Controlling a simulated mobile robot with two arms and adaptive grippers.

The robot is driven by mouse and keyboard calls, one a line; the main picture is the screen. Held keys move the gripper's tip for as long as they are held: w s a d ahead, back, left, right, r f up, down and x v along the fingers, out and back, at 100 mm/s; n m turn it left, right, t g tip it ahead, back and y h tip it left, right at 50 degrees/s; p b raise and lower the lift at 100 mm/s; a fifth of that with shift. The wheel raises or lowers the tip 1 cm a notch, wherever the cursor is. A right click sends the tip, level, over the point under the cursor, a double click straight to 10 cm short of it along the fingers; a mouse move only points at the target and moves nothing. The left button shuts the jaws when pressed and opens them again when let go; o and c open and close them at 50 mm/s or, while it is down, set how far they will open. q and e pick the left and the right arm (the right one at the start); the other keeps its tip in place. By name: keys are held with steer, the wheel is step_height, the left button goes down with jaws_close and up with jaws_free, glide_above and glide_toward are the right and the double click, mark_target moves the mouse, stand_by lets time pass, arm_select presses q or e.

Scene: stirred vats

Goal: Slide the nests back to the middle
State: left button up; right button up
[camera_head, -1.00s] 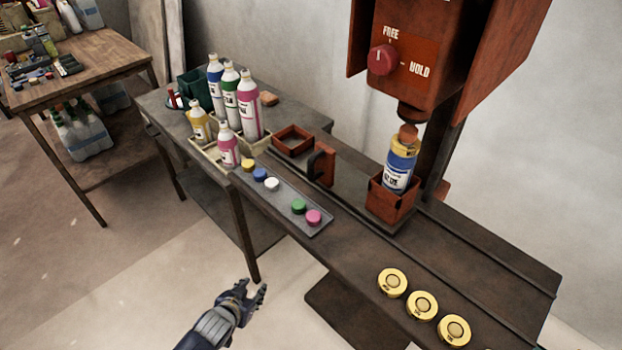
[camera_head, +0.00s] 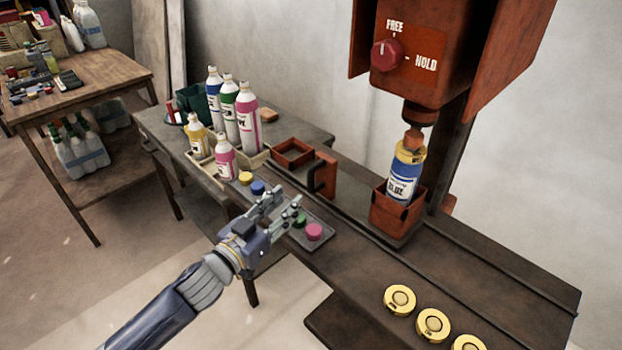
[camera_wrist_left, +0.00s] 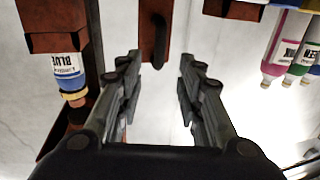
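A red-brown square nest (camera_head: 381,213) stands under the press and holds a blue-labelled bottle (camera_head: 403,180) with a yellow collar. It also shows in the left wrist view (camera_wrist_left: 48,14). An empty red-brown nest (camera_head: 292,154) sits further left on the bench's rail. A red-brown upright handle (camera_head: 322,175) stands between the two nests; in the left wrist view the handle (camera_wrist_left: 155,40) lies ahead, between the finger lines. My left gripper (camera_head: 288,204) is open and empty above the cap tray, short of the handle. My right gripper is not in view.
A grey tray (camera_head: 318,243) under my left gripper holds coloured caps. Several bottles stand in a pale crate (camera_head: 207,165) at the left. Yellow discs (camera_head: 400,299) lie at the bench's front right. The red press (camera_head: 425,60) hangs over the bottle, its knob (camera_head: 384,55) near FREE.

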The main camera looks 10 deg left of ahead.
mark_target(309, 180)
arm_select(q)
steer(key=x, duration=1.1)
steer(key=shift+p, duration=0.4)
steer(key=shift+s, duration=0.1)
jaws_close()
